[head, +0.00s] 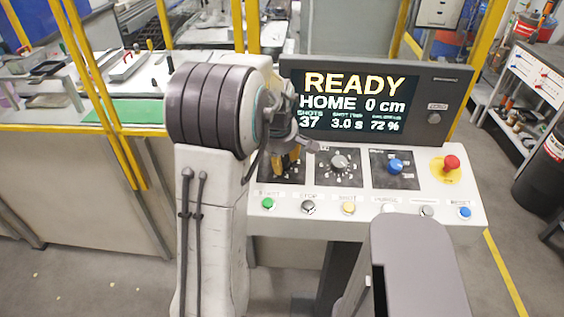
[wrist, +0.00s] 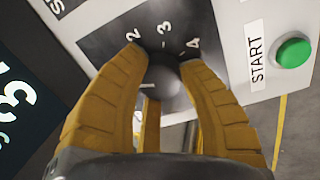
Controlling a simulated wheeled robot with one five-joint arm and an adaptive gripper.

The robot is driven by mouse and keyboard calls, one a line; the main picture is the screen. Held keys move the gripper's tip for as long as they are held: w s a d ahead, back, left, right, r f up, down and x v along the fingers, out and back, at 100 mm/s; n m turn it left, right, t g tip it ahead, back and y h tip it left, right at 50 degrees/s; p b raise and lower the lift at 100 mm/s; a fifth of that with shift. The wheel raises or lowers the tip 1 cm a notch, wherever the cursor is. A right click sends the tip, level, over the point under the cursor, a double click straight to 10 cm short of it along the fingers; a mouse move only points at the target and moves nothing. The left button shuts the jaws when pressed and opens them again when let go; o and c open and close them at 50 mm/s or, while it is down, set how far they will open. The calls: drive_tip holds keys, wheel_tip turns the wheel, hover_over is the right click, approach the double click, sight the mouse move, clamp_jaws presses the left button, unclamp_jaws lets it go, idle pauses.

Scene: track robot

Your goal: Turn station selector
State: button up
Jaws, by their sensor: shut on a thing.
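The station selector is a dark round knob (wrist: 166,82) on a black dial plate with white numerals; 2, 3 and 4 read clearly in the wrist view. My gripper (wrist: 163,62) has its two yellow fingers shut on the knob, one on each side. Where the knob's pointer stands cannot be told, as the fingers cover part of the dial. In the head view my gripper (head: 286,162) is over the leftmost dial of the console, and my arm and fingers hide the knob there.
Right of the selector are a grey knob (head: 339,163), a blue knob (head: 396,166) and a red emergency button (head: 452,163). Below runs a row of buttons, with green START (head: 268,203) at the left. The display (head: 372,98) reads READY, HOME 0 cm.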

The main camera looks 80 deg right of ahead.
drive_tip(key=shift+f+m, duration=0.15)
drive_tip(key=shift+m, duration=0.85)
drive_tip(key=shift+f+m+b, duration=0.1)
drive_tip(key=shift+m+b, duration=0.3)
drive_tip(key=shift+b, duration=0.2)
drive_tip(key=shift+a+m, duration=0.1)
drive_tip(key=shift+m, duration=0.4)
drive_tip(key=o, duration=1.2)
drive_tip(key=shift+r, duration=0.2)
drive_tip(key=v, duration=1.2)
